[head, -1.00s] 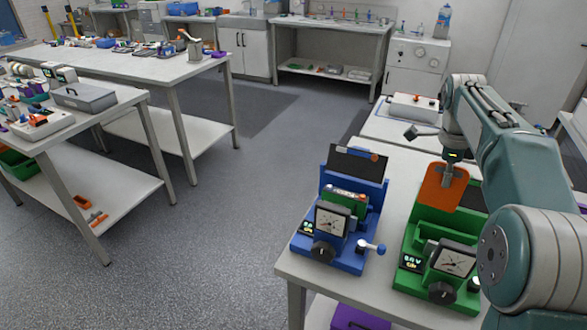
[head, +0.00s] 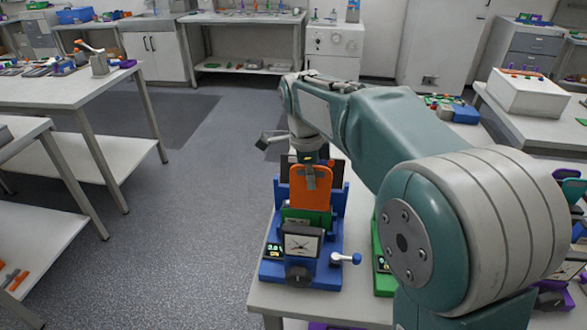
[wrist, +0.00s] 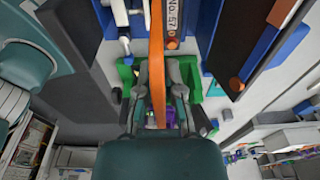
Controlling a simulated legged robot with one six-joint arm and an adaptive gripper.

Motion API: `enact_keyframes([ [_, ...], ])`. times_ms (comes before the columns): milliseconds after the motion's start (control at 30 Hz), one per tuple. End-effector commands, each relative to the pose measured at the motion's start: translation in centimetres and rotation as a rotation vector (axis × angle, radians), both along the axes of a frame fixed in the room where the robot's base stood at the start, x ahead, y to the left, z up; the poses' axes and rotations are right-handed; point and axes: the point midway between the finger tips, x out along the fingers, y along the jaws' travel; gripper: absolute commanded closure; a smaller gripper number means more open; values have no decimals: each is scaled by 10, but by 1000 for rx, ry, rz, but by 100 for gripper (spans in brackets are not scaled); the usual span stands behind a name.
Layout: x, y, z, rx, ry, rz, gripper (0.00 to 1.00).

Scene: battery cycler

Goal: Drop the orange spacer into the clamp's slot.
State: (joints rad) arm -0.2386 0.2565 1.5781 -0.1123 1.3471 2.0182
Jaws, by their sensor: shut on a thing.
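My gripper (head: 312,166) is shut on the top of the orange spacer (head: 311,190), a flat plate with a rounded upper end. The spacer hangs upright over the blue clamp (head: 268,268), in line with its middle; the dial and a green block (head: 295,214) stand in front. Its lower edge is hidden behind the green block, so I cannot tell whether it is in the slot. In the wrist view the spacer (wrist: 157,70) shows edge-on between my fingers (wrist: 158,100), beside the blue clamp's wall marked No.57.
A green clamp (head: 383,282) stands close to the right, mostly hidden by my arm. The blue clamp has a side knob (head: 345,258). The white bench (head: 262,300) ends just left of and in front of the clamps.

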Motion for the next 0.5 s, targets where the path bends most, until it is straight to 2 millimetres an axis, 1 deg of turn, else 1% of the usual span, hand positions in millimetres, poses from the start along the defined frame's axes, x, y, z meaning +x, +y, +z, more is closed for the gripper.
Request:
enact_keyframes([
  [100,-7,0,-2,-2,-1,-9,100],
  [267,-9,3,-8,-7,2,-12,100],
  [500,-9,3,-30,-6,3,-10,100],
])
